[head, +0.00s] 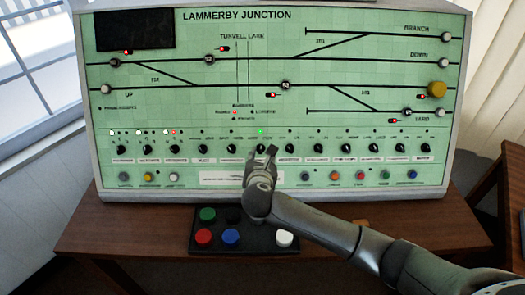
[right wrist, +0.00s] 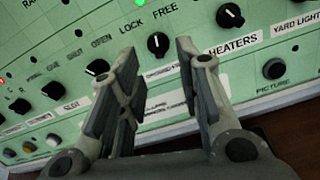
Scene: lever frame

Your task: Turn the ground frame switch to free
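The panel's switch marked LOCK and FREE is a round black knob (right wrist: 158,43) with a white mark, seen between my fingers in the right wrist view. FREE is printed at its upper right, LOCK at its upper left. The mark points roughly up; I cannot tell which word it favours. The label below it is partly hidden by a finger. My right gripper (right wrist: 156,52) is open and empty, its fingers on either side of the knob in the picture; contact is not visible. In the head view the right gripper (head: 261,152) covers this knob. My left gripper is out of view.
The green panel (head: 190,85) has a row of similar knobs close on both sides, including the HEATERS knob (right wrist: 230,15). Coloured push buttons line its lower edge. A black button box (head: 260,240) stands on the wooden table (head: 130,235) under my right arm.

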